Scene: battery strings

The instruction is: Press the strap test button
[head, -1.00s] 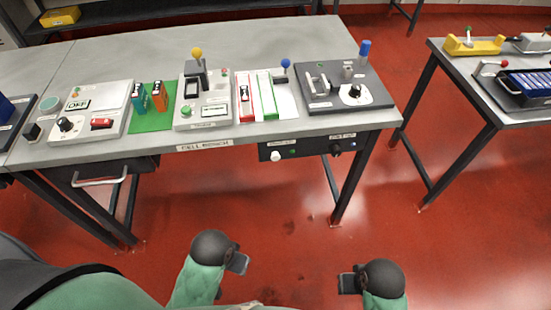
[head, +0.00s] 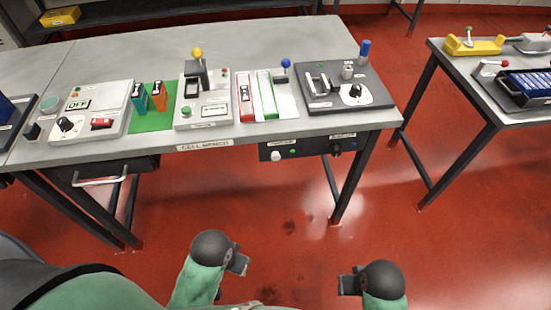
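I cannot read a strap test label at this size. On the bench, a grey unit with a yellow-knobbed lever (head: 197,53) has a green button (head: 186,111). A black panel (head: 312,150) under the bench's front edge has a white round knob or button (head: 276,156), a small green spot (head: 293,153) and a dark knob (head: 336,149), with small labels above. A dark plate (head: 375,82) at the bench's right end carries metal bars (head: 322,85) and a dial (head: 355,91). My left gripper (head: 239,264) and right gripper (head: 347,285) are low, away from the bench; their finger gaps are unclear.
At the left stands a light unit (head: 112,96) with a dial, a red switch and an OFF sign. A green mat (head: 151,122) holds teal and orange blocks. A second table (head: 480,96) is at the right. Red floor lies open before the bench.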

